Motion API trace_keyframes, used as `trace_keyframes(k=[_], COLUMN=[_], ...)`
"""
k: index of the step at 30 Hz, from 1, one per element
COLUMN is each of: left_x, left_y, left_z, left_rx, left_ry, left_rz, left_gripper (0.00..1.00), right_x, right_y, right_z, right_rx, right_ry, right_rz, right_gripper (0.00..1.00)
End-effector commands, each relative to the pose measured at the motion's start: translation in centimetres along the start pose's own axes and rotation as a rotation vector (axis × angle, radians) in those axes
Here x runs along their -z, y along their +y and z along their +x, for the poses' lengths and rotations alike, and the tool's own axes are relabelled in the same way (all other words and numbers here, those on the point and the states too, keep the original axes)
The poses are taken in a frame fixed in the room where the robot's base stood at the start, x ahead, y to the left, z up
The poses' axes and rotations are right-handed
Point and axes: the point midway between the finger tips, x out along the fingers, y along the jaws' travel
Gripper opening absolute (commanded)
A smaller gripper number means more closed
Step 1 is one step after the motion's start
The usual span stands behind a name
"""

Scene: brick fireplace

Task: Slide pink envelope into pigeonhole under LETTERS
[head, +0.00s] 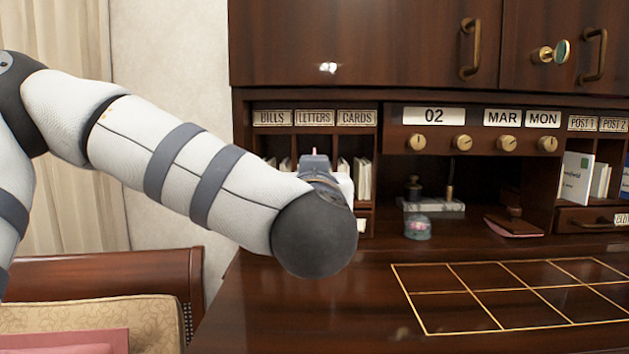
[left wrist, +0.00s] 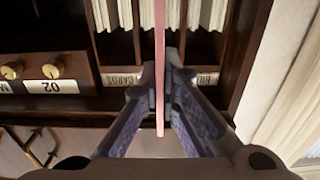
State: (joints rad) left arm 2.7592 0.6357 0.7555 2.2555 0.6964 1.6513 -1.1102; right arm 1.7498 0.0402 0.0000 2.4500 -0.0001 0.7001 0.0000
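The pink envelope (left wrist: 160,28) shows edge-on in the left wrist view as a thin upright strip. My left gripper (left wrist: 161,72) is shut on it, one finger on each side. The envelope's far part reaches in among the pigeonholes, between the CARDS label (left wrist: 121,79) and the BILLS label (left wrist: 207,79). The LETTERS label is hidden behind the fingers there. In the head view the LETTERS label (head: 314,118) is the middle one, and my left gripper (head: 318,163) is at the pigeonholes below it, mostly hidden by my arm. My right gripper is not in view.
White envelopes stand in the neighbouring pigeonholes (left wrist: 208,14). Thin wooden dividers flank the slots. On the desk, a glass jar (head: 417,227) and an inkstand (head: 431,205) stand to the right. The gold-lined desktop grid (head: 510,291) is clear. A chair (head: 110,268) stands at lower left.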

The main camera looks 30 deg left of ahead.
Motion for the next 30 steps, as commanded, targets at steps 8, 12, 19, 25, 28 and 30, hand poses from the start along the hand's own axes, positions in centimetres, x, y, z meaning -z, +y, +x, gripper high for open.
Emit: trace_keyframes(k=[8,12,19,25,28,30], left_x=[-0.2,-0.2,-0.3,-0.3,-0.4,-0.4], left_y=[-0.1,0.0,0.0,0.0,0.0,0.0], left_z=[2.5,3.8,5.9,7.8,8.7,9.3], left_rx=[0.002,0.001,0.001,0.001,0.001,0.001], left_ry=[0.001,0.001,0.0,0.001,0.0,0.0], left_rz=[0.0,-0.001,0.0,0.0,0.001,0.001], left_gripper=[0.0,0.0,0.0,0.0,0.0,0.0], right_x=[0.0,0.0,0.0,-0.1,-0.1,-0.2], right_y=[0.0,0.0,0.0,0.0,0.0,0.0], right_z=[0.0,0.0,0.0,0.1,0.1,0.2], right_rx=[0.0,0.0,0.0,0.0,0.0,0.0], right_ry=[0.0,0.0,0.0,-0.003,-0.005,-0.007], right_rz=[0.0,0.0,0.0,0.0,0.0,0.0], right_gripper=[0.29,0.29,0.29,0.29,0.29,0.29])
